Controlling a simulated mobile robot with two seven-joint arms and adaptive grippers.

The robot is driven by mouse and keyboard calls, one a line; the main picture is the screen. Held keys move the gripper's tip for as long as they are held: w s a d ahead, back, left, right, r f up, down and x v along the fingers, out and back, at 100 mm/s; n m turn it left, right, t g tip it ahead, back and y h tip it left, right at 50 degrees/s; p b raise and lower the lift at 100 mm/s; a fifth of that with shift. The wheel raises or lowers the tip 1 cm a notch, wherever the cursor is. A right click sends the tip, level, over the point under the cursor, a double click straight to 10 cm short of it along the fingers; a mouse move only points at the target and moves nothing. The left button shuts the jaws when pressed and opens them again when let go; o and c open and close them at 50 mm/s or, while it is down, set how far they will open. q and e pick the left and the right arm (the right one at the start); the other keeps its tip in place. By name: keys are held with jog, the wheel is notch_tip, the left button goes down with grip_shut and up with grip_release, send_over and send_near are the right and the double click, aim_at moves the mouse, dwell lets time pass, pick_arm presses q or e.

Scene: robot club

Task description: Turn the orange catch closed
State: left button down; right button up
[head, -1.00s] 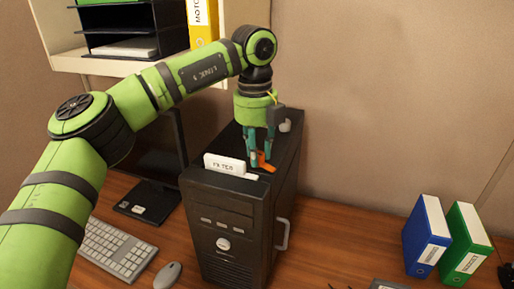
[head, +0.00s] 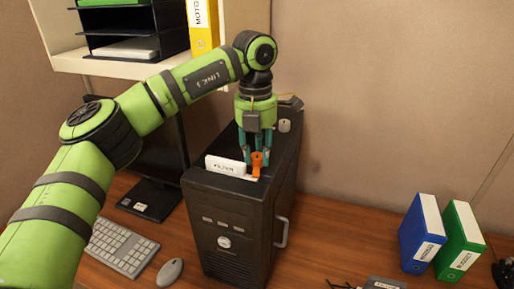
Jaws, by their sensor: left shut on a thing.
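My right gripper is not in view.
A keyboard (head: 121,247) and mouse (head: 168,273) lie left of the tower. A blue binder (head: 421,232) and a green binder (head: 460,240) stand at the right. The desk between is mostly clear.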

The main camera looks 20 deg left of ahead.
aim_at(256, 154)
pick_arm(q)
jog(key=shift+s+f+m, duration=0.1)
jog(key=shift+f+m, duration=0.2)
jog(key=shift+m, duration=1.3)
jog(key=c, duration=0.9)
grip_release()
jog(key=shift+c, duration=0.2)
jog(key=shift+r+p, duration=0.1)
jog(key=shift+p, duration=0.2)
jog(key=shift+r, duration=0.25)
notch_tip(256, 154, up, 12)
jog(key=shift+w+f, duration=0.2)
jog(key=shift+f, duration=0.05)
jog(key=shift+a, duration=0.1)
